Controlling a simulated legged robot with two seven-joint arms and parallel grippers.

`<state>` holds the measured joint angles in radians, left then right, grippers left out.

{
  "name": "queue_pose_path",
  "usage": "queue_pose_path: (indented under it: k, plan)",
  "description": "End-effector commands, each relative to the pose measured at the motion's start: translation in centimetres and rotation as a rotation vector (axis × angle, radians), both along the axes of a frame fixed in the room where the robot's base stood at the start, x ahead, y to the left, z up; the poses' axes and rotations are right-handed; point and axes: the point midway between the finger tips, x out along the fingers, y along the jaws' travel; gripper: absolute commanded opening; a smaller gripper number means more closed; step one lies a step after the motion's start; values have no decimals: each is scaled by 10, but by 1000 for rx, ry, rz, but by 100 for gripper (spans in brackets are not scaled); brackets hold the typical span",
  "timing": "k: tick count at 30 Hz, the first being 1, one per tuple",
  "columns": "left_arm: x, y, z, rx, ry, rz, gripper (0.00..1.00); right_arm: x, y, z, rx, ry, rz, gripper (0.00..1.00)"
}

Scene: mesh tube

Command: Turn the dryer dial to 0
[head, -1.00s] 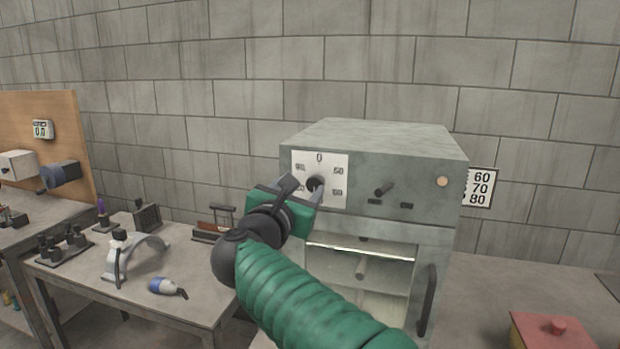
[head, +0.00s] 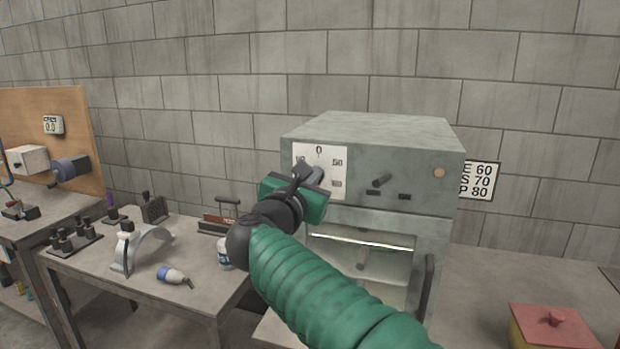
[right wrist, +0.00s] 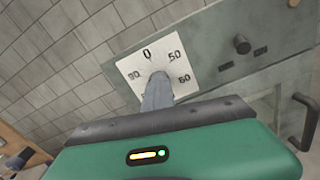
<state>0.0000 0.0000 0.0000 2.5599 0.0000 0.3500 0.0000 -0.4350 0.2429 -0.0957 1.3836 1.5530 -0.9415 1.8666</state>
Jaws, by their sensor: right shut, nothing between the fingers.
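The dryer (head: 400,140) is a grey metal box with a glazed front opening. Its dial plate (head: 310,152) is white, with 0 at the top and other numbers around it. My right gripper (head: 311,178) is in front of the plate, with its fingers at the dial knob. In the right wrist view the shut fingers (right wrist: 157,95) reach the middle of the dial plate (right wrist: 138,65). The fingers hide the knob there, so its pointing direction and any contact cannot be told. My left gripper is not in view.
A second knob (head: 381,180) and a round light (head: 439,172) are on the dryer front. A door handle (head: 425,287) is at lower right. A red-lidded box (head: 553,330) stands at right. A bench with tools (head: 190,250) is at left.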

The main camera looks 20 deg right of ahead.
Motion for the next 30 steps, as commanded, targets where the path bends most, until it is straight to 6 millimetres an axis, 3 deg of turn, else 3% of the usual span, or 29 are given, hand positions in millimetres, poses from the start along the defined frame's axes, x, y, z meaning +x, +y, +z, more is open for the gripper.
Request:
queue_pose_path:
  k: [26, 30]
  plan:
    - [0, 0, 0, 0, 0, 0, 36, 4, 3, -6, -3, 10, 7, 0]
    - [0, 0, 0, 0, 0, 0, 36, 5, 3, -7, -3, 11, 8, 14]
